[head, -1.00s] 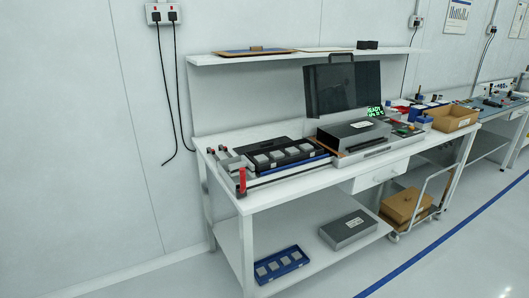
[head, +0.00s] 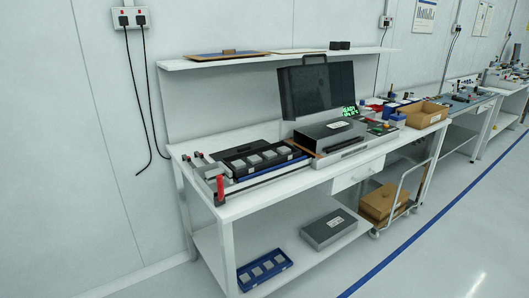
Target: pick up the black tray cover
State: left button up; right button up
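A flat black piece (head: 238,150) lies on the left part of the white workbench, just behind a black tray (head: 262,160) holding several grey square parts. It may be the black tray cover; at this distance I cannot tell for sure. A large dark panel with a handle on top (head: 316,88) stands upright at the back of the bench, behind a grey box-like unit (head: 325,131). Neither of my grippers is in view.
The workbench (head: 240,206) has a red-handled lever (head: 220,188) at its front left corner. A cardboard box (head: 423,114) sits at its right end. Below are a blue tray (head: 264,270), a grey case (head: 328,229) and a cart (head: 385,203). Floor in front is clear.

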aim_at(216, 156)
jog(key=i+j+z, duration=0.25)
jog(key=j+z, duration=0.3)
jog(key=i+j+z, duration=0.25)
jog(key=k+j, duration=0.05)
jog(key=k, duration=0.05)
